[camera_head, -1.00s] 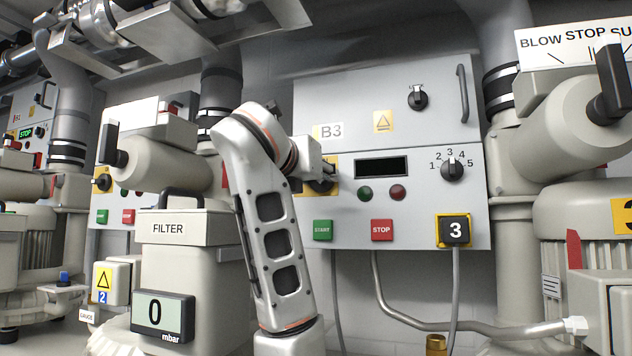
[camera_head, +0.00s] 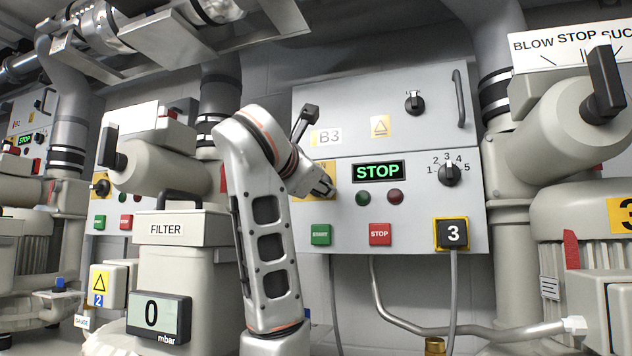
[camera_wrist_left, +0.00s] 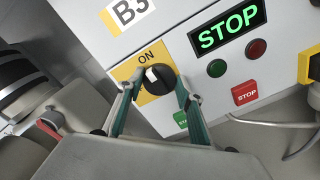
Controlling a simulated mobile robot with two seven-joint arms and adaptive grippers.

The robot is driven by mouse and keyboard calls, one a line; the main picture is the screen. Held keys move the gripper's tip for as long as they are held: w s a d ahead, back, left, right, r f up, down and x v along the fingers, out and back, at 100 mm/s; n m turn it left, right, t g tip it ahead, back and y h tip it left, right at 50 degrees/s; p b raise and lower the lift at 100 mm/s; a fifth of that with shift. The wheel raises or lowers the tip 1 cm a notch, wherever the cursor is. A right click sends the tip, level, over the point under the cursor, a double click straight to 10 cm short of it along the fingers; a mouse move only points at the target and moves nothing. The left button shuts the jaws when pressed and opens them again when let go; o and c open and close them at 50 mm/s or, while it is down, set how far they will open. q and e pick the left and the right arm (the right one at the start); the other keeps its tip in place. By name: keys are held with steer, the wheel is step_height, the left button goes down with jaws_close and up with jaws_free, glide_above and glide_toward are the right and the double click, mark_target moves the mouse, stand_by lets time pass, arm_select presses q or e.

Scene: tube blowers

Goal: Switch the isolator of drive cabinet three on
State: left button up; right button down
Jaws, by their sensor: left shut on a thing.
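Drive cabinet B3 (camera_head: 350,115) is the grey panel in the middle of the head view. Its isolator is a black rotary knob (camera_wrist_left: 158,80) on a yellow plate (camera_wrist_left: 124,72), clear in the left wrist view. The word ON shows above the knob, and the knob's white mark lies toward it. My left gripper (camera_wrist_left: 160,86) is shut on the knob, one finger on each side. In the head view, my left gripper (camera_head: 325,188) covers most of the isolator. The cabinet's display (camera_head: 378,171) is lit green and reads STOP. My right gripper is not in view.
Below the display are a green lamp (camera_head: 361,198), a red lamp (camera_head: 394,196), a START button (camera_head: 320,235) and a STOP button (camera_head: 380,234). A numbered selector (camera_head: 450,174) sits to the right. A filter housing (camera_head: 178,229) stands left of my arm.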

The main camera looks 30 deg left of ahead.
mark_target(322, 138)
arm_select(q)
steer(key=shift+m, duration=0.4)
steer(key=o, duration=1.1)
step_height(322, 138, up, 8)
steer(key=shift+s+r, duration=0.1)
steer(key=shift+r, duration=0.9)
